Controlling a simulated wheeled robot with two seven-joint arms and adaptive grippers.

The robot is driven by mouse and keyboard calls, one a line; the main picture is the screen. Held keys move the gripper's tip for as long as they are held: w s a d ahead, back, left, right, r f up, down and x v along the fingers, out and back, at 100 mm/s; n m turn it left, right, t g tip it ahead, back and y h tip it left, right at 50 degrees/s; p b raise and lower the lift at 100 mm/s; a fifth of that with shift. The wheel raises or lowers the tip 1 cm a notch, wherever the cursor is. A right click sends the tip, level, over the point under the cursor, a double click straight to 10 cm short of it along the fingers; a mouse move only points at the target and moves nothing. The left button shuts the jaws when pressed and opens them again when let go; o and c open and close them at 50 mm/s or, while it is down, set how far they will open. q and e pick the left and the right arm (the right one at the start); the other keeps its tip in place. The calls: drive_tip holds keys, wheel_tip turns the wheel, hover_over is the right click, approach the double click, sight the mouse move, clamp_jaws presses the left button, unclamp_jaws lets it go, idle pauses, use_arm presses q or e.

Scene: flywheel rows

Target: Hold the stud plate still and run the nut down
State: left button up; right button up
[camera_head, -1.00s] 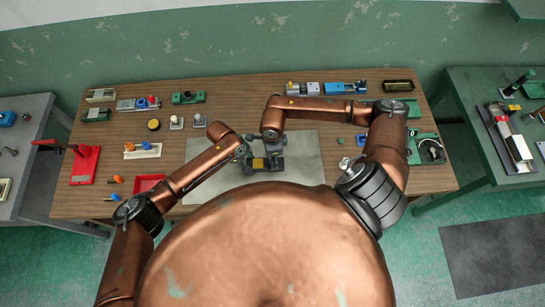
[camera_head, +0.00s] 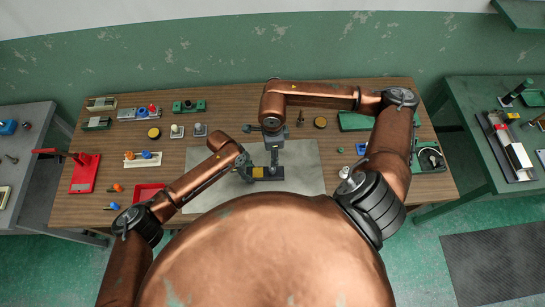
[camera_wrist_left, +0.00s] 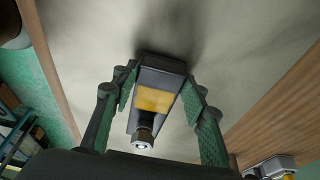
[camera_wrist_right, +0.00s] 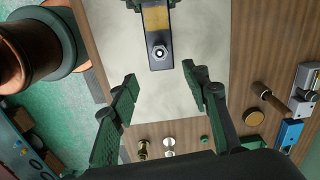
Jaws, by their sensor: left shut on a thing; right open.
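The stud plate (camera_wrist_left: 147,118) is a dark block with a yellow band. In the head view it (camera_head: 268,172) lies on the grey mat. My left gripper (camera_wrist_left: 158,78) is shut on its sides; it also shows in the head view (camera_head: 246,166). A short stud with a pale hex nut (camera_wrist_right: 159,52) stands at the plate's near end in the right wrist view; how far down the nut sits I cannot tell. My right gripper (camera_wrist_right: 160,78) is open and empty, with its fingers apart from the plate and nut. In the head view its wrist hangs just behind the plate.
The grey mat (camera_head: 305,180) is clear to the right of the plate. A red tray (camera_head: 148,192) stands left of the mat. A red lever press (camera_head: 84,174), several small fittings and a yellow-topped disc (camera_head: 154,132) lie further left. A green fixture (camera_head: 430,159) is at the right edge.

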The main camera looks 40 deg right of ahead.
drive_tip(key=shift+r, duration=0.15)
drive_tip(key=shift+f, duration=0.25)
drive_tip(key=shift+c, duration=0.8)
wheel_tip(320, 180, down, 3)
drive_tip(key=shift+r+m, duration=0.1)
drive_tip(key=shift+m, duration=0.7)
drive_tip(key=shift+c, duration=0.5)
drive_tip(key=shift+f, duration=4.45)
drive_tip(key=shift+c, duration=0.6)
drive_tip(key=c, duration=0.8)
drive_tip(key=m, duration=0.5)
